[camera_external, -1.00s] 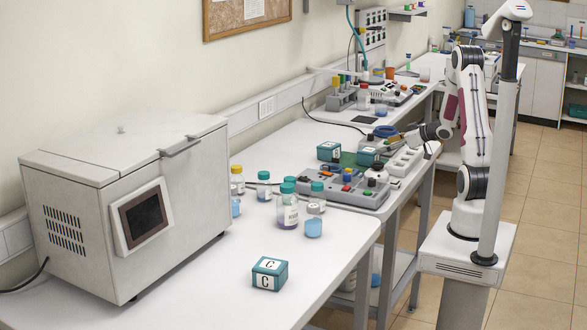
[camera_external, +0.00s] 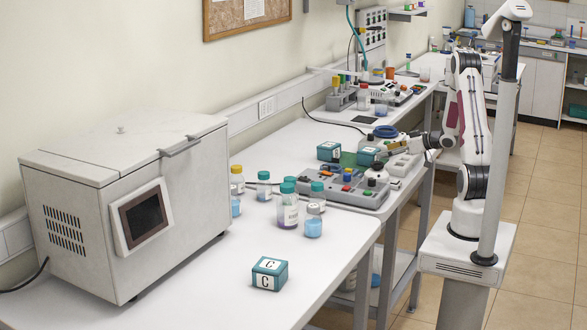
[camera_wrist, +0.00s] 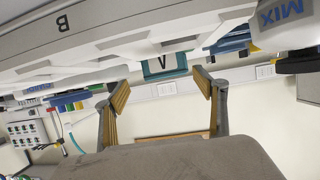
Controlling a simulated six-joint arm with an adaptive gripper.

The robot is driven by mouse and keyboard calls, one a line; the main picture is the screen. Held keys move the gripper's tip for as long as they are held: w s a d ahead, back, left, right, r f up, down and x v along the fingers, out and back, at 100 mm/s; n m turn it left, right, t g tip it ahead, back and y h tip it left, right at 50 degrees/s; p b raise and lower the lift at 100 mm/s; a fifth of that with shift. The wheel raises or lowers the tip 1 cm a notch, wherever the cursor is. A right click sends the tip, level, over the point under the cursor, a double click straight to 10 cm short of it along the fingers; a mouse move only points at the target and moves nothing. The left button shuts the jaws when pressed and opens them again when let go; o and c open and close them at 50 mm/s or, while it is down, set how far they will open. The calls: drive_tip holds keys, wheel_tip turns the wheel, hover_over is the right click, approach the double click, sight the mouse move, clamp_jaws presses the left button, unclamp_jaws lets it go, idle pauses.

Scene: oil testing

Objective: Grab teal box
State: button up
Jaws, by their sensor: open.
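In the upside-down wrist view, a teal box (camera_wrist: 150,72) with a letter like an inverted A lies ahead, between the two spread fingers of my gripper (camera_wrist: 162,86). A third teal box (camera_external: 269,274), marked C, stands on the near bench. I cannot tell whether the fingers touch the box.
Several bottles (camera_external: 288,206) stand on the near bench beside a large grey machine (camera_external: 130,200). In the wrist view, a white body marked B (camera_wrist: 60,50) fills the upper left.

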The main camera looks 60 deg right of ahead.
sight(373, 154)
drive_tip(key=shift+w+f, duration=0.15)
drive_tip(key=shift+w, duration=0.3)
drive_tip(key=shift+w, duration=0.1)
drive_tip(key=shift+w+a+f, duration=0.15)
drive_tip(key=shift+w+f, duration=0.05)
drive_tip(key=shift+w, duration=0.25)
drive_tip(key=shift+w+a+f, duration=0.15)
drive_tip(key=shift+w+f, duration=0.05)
drive_tip(key=shift+w, duration=0.25)
drive_tip(key=shift+x, duration=1.5)
drive_tip(key=c, duration=1.2)
